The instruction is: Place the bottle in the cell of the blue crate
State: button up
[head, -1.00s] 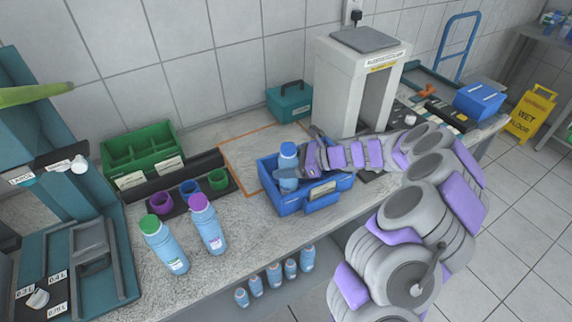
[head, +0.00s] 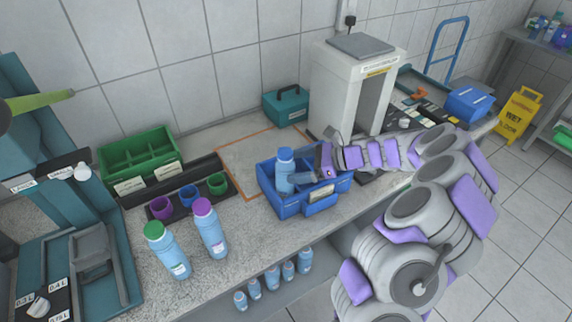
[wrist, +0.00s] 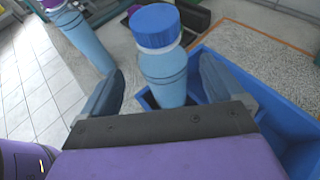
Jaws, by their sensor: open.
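The blue-capped bottle (head: 285,172) stands upright in a left cell of the blue crate (head: 290,207) on the counter. In the wrist view the bottle (wrist: 163,65) rises out of the crate cell, its lower part hidden inside. My gripper (head: 312,172) reaches in from the right over the crate, just right of the bottle. In the wrist view my gripper (wrist: 165,95) is open, one finger on each side of the bottle with gaps visible. The crate's wall (wrist: 255,90) shows at the right.
A green-capped bottle (head: 168,252) and a purple-capped bottle (head: 210,230) stand left of the crate. Purple, blue and green cups sit on a dark tray (head: 180,212). A green crate (head: 138,155) stands behind. A white machine (head: 345,90) stands behind my arm.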

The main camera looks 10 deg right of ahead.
jog(key=p+v, duration=0.1)
jog(key=v, duration=0.4)
jog(key=shift+s+d, duration=0.1)
jog(key=shift+d, duration=0.35)
jog(key=shift+d, duration=0.1)
